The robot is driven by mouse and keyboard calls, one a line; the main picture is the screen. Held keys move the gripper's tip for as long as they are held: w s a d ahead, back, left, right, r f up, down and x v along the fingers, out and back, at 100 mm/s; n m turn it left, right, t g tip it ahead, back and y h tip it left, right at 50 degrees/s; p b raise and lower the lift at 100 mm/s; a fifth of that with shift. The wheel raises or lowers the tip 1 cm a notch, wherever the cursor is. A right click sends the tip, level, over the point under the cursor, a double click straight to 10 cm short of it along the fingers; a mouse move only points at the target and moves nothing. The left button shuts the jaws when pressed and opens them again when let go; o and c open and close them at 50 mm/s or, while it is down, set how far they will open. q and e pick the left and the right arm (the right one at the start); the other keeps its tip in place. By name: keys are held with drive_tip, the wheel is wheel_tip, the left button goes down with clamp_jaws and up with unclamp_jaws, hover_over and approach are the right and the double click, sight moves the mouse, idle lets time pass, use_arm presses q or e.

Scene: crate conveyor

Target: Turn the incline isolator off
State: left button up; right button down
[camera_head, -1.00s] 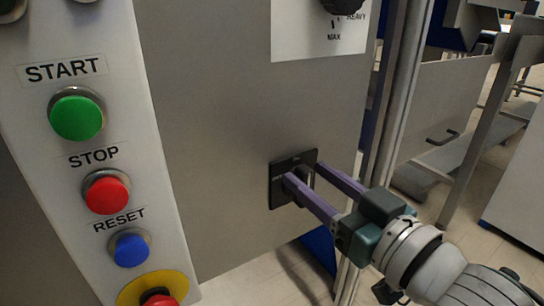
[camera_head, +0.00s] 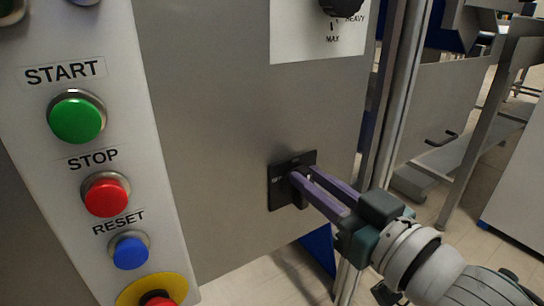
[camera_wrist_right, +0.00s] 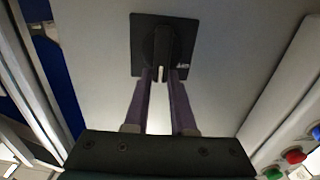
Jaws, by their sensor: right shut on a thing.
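The incline isolator is a black square plate (camera_head: 279,187) low on the grey panel, with a dark handle on it. In the right wrist view the plate (camera_wrist_right: 184,30) shows near the top, and the dark handle (camera_wrist_right: 162,45) stands up and down along it. My right gripper (camera_head: 300,177) is at the plate, its two purple fingers close together and shut on the handle. In the right wrist view the right gripper's fingertips (camera_wrist_right: 162,74) lie on either side of the handle's lower end. The plate's lettering is too small to read. My left gripper is not in view.
A white control strip (camera_head: 60,35) on the left carries a green START button (camera_head: 77,117), a red STOP button (camera_head: 106,194) and a blue RESET button (camera_head: 130,251). A black knob (camera_head: 341,5) is above. A metal post (camera_head: 388,110) stands right of the panel.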

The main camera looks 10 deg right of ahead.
sight(284, 191)
drive_tip(key=n, duration=0.4)
drive_tip(key=a+f+n, duration=0.1)
drive_tip(key=n, duration=0.3)
drive_tip(key=a+n+b, duration=0.1)
drive_tip(key=n, duration=0.4)
drive_tip(key=shift+s+f, duration=0.35)
drive_tip(key=shift+s, duration=0.05)
drive_tip(key=n, duration=0.2)
drive_tip(key=n+b, duration=0.1)
drive_tip(key=n, duration=0.1)
drive_tip(key=shift+a+f, duration=0.15)
drive_tip(key=shift+f, duration=0.25)
drive_tip(key=shift+n+b, duration=0.3)
drive_tip(key=c, duration=0.7)
unclamp_jaws()
drive_tip(key=shift+c, duration=0.2)
